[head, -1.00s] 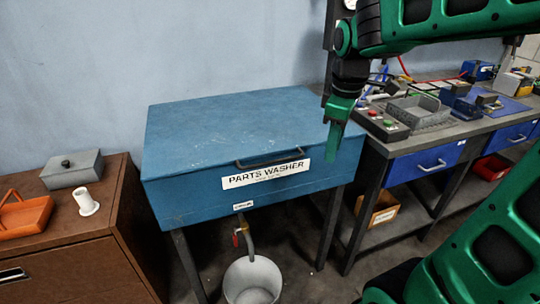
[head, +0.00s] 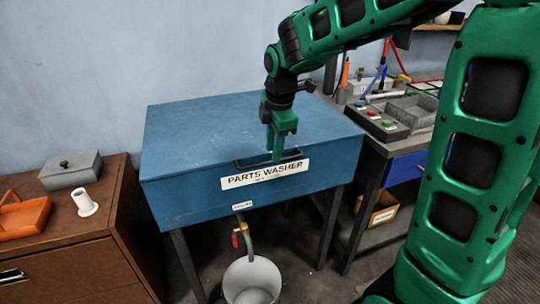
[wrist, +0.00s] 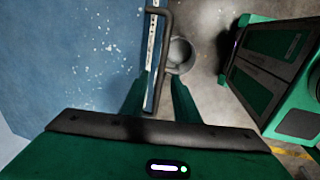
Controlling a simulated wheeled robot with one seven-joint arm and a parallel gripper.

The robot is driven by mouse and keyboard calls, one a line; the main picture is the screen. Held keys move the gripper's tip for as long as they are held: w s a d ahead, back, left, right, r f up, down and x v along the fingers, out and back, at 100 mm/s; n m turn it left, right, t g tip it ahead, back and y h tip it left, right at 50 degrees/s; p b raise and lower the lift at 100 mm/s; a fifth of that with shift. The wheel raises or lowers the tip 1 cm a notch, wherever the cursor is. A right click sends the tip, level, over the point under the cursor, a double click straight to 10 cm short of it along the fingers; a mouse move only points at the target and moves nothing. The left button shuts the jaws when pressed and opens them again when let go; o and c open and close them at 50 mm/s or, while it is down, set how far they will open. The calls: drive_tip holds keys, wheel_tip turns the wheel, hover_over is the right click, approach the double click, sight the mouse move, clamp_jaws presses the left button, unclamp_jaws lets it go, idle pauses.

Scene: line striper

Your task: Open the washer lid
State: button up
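The blue parts washer has its lid (head: 215,125) shut, with a white "PARTS WASHER" label on the front. A dark bar handle (head: 248,165) sits along the lid's front edge; it also shows in the wrist view (wrist: 167,45). My gripper (head: 276,158) points down at the handle, right of its middle. In the wrist view my two green fingers (wrist: 158,88) are apart, with the handle's near part between them. I cannot tell whether either finger touches the handle. The handle's part behind the fingers is hidden in the head view.
A white bucket (head: 252,281) stands under the washer's drain pipe. A brown cabinet (head: 75,235) at left holds a grey box (head: 70,171), an orange tray (head: 22,217) and a white part (head: 87,204). A workbench with a control box (head: 381,124) stands close at right.

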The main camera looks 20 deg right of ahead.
drive_tip(key=shift+w+f, duration=0.2)
drive_tip(key=shift+f, duration=1.15)
